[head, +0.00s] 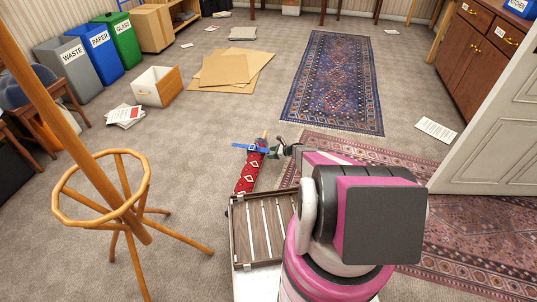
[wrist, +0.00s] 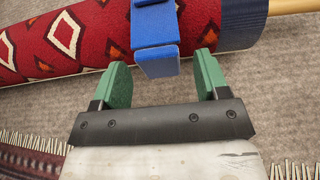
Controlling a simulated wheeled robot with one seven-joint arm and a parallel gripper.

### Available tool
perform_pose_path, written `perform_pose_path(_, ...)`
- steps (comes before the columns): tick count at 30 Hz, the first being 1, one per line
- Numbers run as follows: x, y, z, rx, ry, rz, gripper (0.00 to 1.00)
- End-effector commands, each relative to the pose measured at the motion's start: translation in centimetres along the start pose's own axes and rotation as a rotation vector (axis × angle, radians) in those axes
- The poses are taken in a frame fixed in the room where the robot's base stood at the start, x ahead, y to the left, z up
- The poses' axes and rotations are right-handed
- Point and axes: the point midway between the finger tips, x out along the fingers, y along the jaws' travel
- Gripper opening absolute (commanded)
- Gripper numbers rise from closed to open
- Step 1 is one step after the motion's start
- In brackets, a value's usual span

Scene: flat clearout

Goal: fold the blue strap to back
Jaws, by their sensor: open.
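The blue strap (head: 249,148) lies across a red patterned roll (head: 247,175) on the carpet, left of my gripper in the head view. In the wrist view, the strap (wrist: 155,35) runs over the roll (wrist: 75,38), and its end flap (wrist: 156,62) hangs over the near side of the roll. My gripper (wrist: 160,75) is open, with its two green fingertips on either side of the flap's lower end in the picture. The fingers do not close on it. In the head view, the gripper (head: 275,147) is small and partly hidden by my arm.
A slatted wooden tray (head: 257,196) is in front of the roll, and a wooden stand (head: 125,215) is at left. A patterned rug (head: 290,160) begins right of the roll. Cardboard sheets (head: 225,70) and an open drawer box (head: 157,87) lie farther back. Carpet behind the roll is clear.

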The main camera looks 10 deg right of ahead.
Motion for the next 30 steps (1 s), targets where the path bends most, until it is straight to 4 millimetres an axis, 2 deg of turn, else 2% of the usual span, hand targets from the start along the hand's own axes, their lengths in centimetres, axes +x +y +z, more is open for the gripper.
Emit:
perform_pose_path(3,1.5,0.0,0.0,-0.001,0.000,0.001,0.68)
perform_pose_path(6,2.0,-0.1,0.0,-0.001,0.000,0.000,0.68)
perform_pose_path(16,2.3,0.0,0.1,-0.001,0.000,-0.001,0.68)
perform_pose_path(17,2.3,0.0,0.1,-0.001,0.000,-0.001,0.65)
perform_pose_path(21,2.3,0.0,0.1,-0.001,0.000,0.000,0.19)
perform_pose_path(22,2.3,0.0,0.1,-0.001,0.000,0.000,0.10)
perform_pose_path(23,2.3,0.0,0.1,-0.001,0.000,0.000,0.04)
perform_pose_path(30,2.2,0.1,0.5,-0.003,0.022,0.001,0.04)
